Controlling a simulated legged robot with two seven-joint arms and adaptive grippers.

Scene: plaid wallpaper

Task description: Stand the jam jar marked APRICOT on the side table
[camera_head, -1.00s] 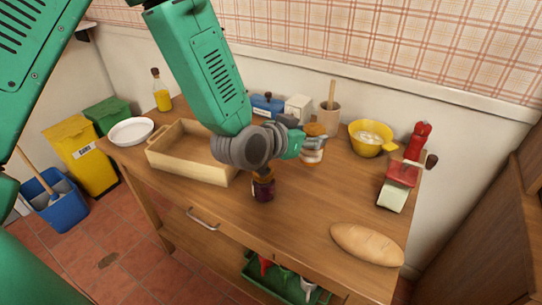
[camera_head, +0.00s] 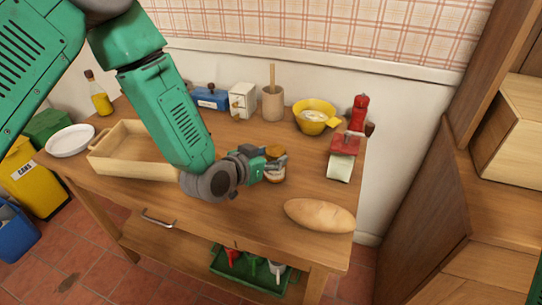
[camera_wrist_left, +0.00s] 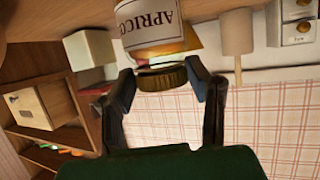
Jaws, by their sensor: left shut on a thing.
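The jam jar (camera_head: 275,177) has a brown lid and pale label; in the left wrist view the label on the jar (camera_wrist_left: 152,18) reads "APRICO", the rest cut off. My left gripper (camera_head: 275,162) is shut on it, and in the wrist view the fingers of that gripper (camera_wrist_left: 162,78) sit either side of the lid. The jar appears over the wooden worktop (camera_head: 250,215); I cannot tell whether it is clear of the surface. No separate side table can be made out with certainty. My right gripper is not in view.
A bread loaf (camera_head: 320,215) lies right of the jar. A red-and-white scale-like item (camera_head: 343,157), yellow bowl (camera_head: 315,116) and pepper mill (camera_head: 358,113) stand behind. A wooden tray (camera_head: 112,164) is at left. Tall wooden furniture (camera_head: 430,215) stands right.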

